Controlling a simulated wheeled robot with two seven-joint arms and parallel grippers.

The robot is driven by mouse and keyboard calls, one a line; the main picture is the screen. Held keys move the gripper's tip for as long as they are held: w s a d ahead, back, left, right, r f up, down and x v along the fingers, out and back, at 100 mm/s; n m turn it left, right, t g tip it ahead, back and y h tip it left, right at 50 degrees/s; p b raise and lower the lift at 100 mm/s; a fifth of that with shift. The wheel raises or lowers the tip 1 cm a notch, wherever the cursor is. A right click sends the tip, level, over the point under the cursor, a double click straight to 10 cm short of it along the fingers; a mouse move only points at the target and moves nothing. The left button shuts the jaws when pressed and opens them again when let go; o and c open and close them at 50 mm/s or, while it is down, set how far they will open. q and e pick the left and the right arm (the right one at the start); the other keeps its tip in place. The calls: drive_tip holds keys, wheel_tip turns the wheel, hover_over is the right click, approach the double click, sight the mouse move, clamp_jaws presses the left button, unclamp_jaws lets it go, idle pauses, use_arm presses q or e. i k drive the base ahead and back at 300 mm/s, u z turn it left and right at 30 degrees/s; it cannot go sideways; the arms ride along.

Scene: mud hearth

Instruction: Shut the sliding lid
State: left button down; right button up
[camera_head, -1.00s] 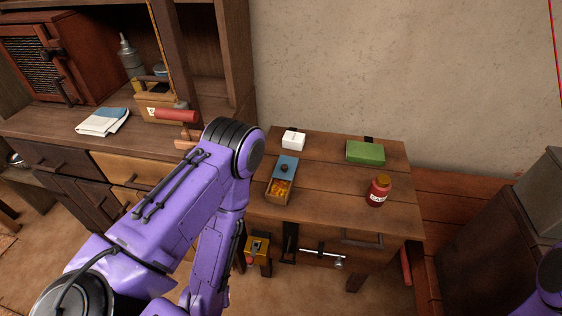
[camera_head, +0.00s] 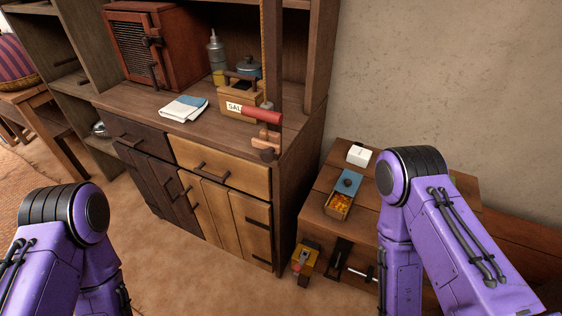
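A small wooden box (camera_head: 339,205) stands on the low table at right. Its blue sliding lid (camera_head: 348,179) has a dark knob and covers the far part, leaving the near end open over orange contents. My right arm's elbow is just right of the box in the picture and hides part of the table. My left arm stands at the lower left, far from the box. Neither gripper shows, so I cannot see whether either holds anything.
The low table (camera_head: 318,212) also bears a white box (camera_head: 359,155). A wooden cabinet stands left of it, with a salt box (camera_head: 240,104), a red-handled tool (camera_head: 262,117) and a folded cloth (camera_head: 184,107) on top. A yellow box (camera_head: 305,260) is below the table's front.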

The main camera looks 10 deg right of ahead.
sight(350, 180)
drive_tip(key=u, duration=0.25)
drive_tip(key=k, duration=0.4)
drive_tip(key=z, duration=1.35)
drive_tip(key=i, duration=0.25)
